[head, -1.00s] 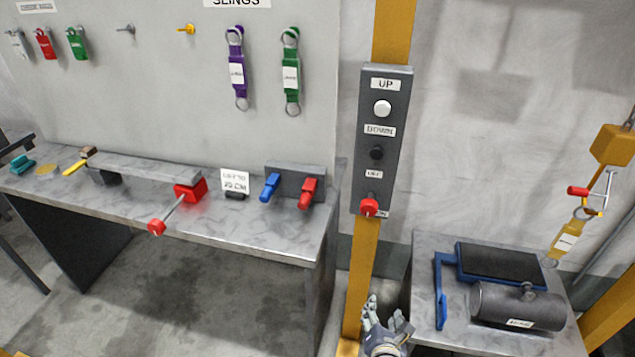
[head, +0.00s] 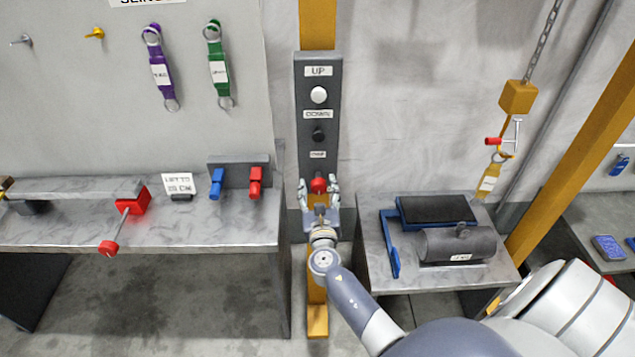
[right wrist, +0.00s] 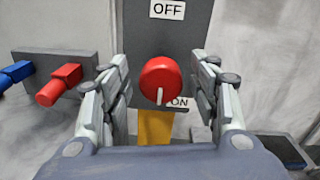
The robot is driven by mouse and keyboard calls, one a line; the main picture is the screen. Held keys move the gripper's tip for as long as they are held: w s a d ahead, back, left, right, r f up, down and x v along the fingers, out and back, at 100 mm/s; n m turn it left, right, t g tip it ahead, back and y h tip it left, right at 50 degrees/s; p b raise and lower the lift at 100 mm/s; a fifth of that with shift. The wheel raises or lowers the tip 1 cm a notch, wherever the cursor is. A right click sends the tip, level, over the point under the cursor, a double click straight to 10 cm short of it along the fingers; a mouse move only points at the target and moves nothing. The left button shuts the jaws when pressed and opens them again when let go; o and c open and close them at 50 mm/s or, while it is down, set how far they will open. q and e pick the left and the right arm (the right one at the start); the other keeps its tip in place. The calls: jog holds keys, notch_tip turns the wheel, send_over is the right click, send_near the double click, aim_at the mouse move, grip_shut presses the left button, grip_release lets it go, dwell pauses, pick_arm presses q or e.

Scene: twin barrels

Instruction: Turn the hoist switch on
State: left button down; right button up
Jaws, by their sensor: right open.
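The hoist control panel (head: 318,132) is a dark box on a yellow post with UP and DOWN buttons. Its red round switch (head: 319,186) is at the bottom; it also shows in the right wrist view (right wrist: 160,79). The OFF label is above the switch and the ON label is at its lower right. The white mark on the knob points down. My right gripper (head: 319,188) is open, with one finger on each side of the knob; the right wrist view shows gaps between knob and fingers (right wrist: 161,85). My left gripper is not in view.
A bench (head: 240,232) on the left holds red and blue handles (head: 217,183) and a red-ended rod (head: 108,247). A small table (head: 365,240) on the right bears a dark cylinder (head: 455,246). A yellow hook block (head: 518,98) hangs on a chain above it.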

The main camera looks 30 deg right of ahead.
jog(key=shift+x, duration=0.95)
jog(key=shift+d, duration=0.1)
jog(key=c, duration=1.1)
